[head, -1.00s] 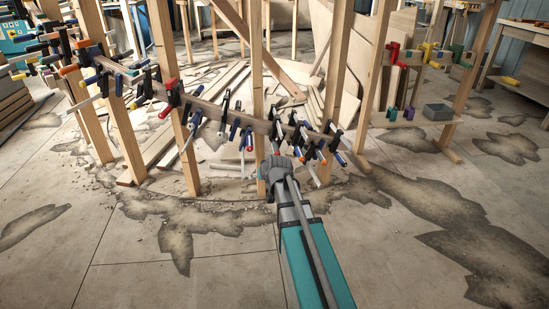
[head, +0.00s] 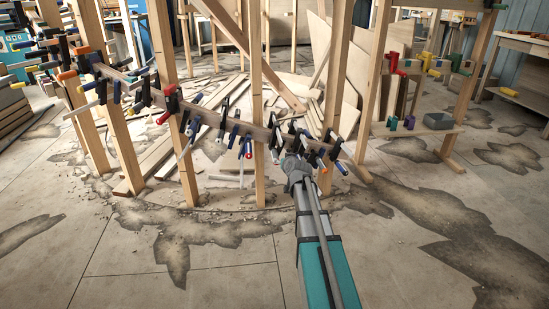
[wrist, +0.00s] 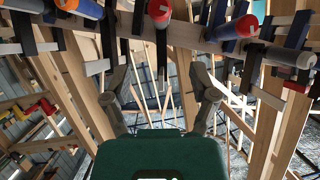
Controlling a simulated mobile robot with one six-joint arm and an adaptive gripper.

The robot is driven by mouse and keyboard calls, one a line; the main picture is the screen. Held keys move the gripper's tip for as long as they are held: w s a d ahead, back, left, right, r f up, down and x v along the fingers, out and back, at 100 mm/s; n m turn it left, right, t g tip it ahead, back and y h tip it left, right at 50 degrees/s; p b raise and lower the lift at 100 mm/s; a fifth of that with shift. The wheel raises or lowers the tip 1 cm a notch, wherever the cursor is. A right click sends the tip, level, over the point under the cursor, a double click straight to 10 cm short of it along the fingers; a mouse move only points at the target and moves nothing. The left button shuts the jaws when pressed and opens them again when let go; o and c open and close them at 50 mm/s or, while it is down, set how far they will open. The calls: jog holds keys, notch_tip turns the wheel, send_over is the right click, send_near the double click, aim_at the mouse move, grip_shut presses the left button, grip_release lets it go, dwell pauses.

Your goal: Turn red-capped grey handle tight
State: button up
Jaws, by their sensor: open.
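A red-capped handle with a pale grey collar (wrist: 159,12) shows at the top middle of the wrist view, its cap end facing the camera and its upper part cut off by the frame. It hangs by the curved wooden stringer (wrist: 205,45), among several other clamps. My gripper (wrist: 160,82) is open, its two fingers spread below the handle with nothing between their tips; they are apart from it. In the head view my gripper (head: 294,160) is just below the stringer (head: 215,112), at the right group of clamps. I cannot pick out this handle there.
Wooden posts (head: 258,110) stand close to the arm. A rack with coloured clamps (head: 430,66) is at right. Front floor is open.

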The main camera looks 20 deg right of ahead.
aim_at(276, 156)
jog(key=b+x, duration=0.5)
jog(key=x, duration=0.8)
jog(key=shift+w+f, duration=0.15)
jog(key=shift+w, duration=0.15)
grip_shut()
jog(key=shift+m+y, duration=0.3)
jog(key=shift+y, duration=0.1)
jog(key=shift+d+f+m+t+y+b, duration=0.1)
jog(key=shift+m+t+y+b, duration=0.2)
jog(key=shift+m+y+b, duration=0.25)
jog(key=shift+m+t+y+b, duration=0.4)
jog(key=shift+m+y+b, duration=0.3)
jog(key=shift+y, duration=0.25)
